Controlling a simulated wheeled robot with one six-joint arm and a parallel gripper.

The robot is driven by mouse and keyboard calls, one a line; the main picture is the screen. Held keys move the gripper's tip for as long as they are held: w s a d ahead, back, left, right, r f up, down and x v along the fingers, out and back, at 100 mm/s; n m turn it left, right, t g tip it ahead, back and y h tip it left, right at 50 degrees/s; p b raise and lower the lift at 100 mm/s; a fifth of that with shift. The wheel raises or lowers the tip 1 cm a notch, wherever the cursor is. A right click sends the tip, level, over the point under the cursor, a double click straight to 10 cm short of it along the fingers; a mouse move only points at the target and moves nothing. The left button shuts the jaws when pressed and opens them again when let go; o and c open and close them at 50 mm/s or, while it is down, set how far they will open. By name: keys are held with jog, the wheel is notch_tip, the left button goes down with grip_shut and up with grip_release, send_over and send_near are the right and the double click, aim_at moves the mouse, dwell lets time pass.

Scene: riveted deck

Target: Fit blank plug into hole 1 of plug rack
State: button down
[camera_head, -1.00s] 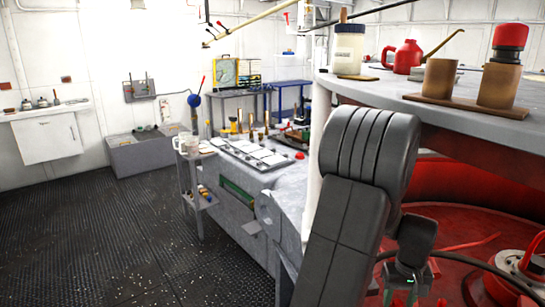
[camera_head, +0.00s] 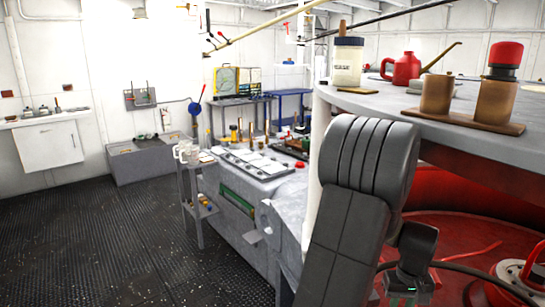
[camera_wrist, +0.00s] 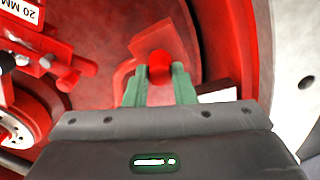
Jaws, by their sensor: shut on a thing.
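My gripper (camera_wrist: 159,80) shows in the wrist view with green fingertips on both sides of a small red round-ended piece (camera_wrist: 158,64). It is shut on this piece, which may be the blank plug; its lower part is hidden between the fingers. In the head view my gripper is low at the right, beneath the round table's edge, and its fingertips are not clear. I cannot pick out the plug rack or hole 1 for certain. A red part with a "20 MM" label (camera_wrist: 19,10) is at the upper left of the wrist view.
A grey round table (camera_head: 385,104) overhangs the red well (camera_head: 450,255). On it are a labelled jar (camera_head: 348,64), a red can (camera_head: 406,68) and a wooden stand (camera_head: 463,118) with two brown cups. A grey bench (camera_head: 245,190) stands beyond. The dark floor (camera_head: 90,220) at left is clear.

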jog(key=shift+r+p, duration=1.2)
jog(key=shift+r, duration=0.5)
